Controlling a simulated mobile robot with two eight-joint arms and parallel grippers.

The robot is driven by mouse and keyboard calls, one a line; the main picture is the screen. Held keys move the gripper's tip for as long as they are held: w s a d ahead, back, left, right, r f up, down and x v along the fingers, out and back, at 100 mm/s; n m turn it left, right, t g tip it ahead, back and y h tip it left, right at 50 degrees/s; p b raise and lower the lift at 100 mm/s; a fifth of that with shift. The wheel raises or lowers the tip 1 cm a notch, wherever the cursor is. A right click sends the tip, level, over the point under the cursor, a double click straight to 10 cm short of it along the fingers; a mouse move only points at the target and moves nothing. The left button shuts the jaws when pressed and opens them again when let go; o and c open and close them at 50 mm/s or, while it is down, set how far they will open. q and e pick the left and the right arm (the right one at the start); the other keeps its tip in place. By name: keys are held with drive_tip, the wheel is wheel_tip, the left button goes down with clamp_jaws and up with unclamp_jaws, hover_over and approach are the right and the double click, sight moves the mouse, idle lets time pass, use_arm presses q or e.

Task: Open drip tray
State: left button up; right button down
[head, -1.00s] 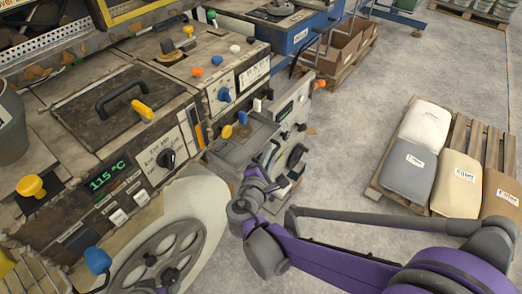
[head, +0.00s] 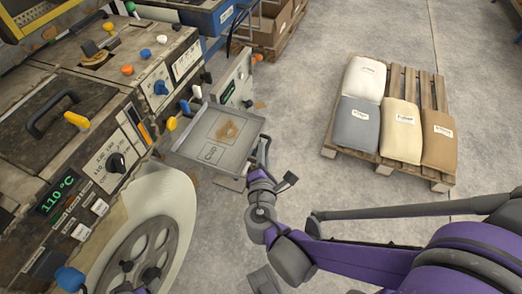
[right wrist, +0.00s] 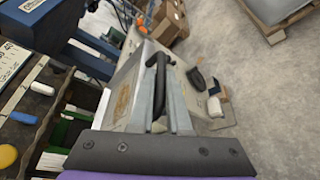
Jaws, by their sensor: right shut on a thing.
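The drip tray (head: 194,148) is a shallow grey tray with a brown stain and line markings on its floor. In the head view it sticks out from the machine's front over the floor. In the right wrist view its grey metal (right wrist: 134,71) shows with a black bar handle (right wrist: 158,82) along its edge. My right gripper (head: 264,158) is at the tray's outer right edge, shut on the handle. The fingertips are partly hidden.
The machine (head: 75,110) with knobs and a 110 °C display fills the left side. A spoked wheel (head: 135,255) stands below it. A pallet (head: 440,100) with several bags stands on the right. The floor between is clear.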

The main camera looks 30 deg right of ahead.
drive_tip(key=c, duration=1.2)
unclamp_jaws()
drive_tip(key=shift+o, duration=0.2)
drive_tip(key=p+v, duration=0.2)
drive_tip(key=v, duration=0.8)
drive_tip(key=shift+s+a, duration=0.25)
drive_tip(key=shift+s, duration=0.1)
drive_tip(key=shift+s, duration=0.1)
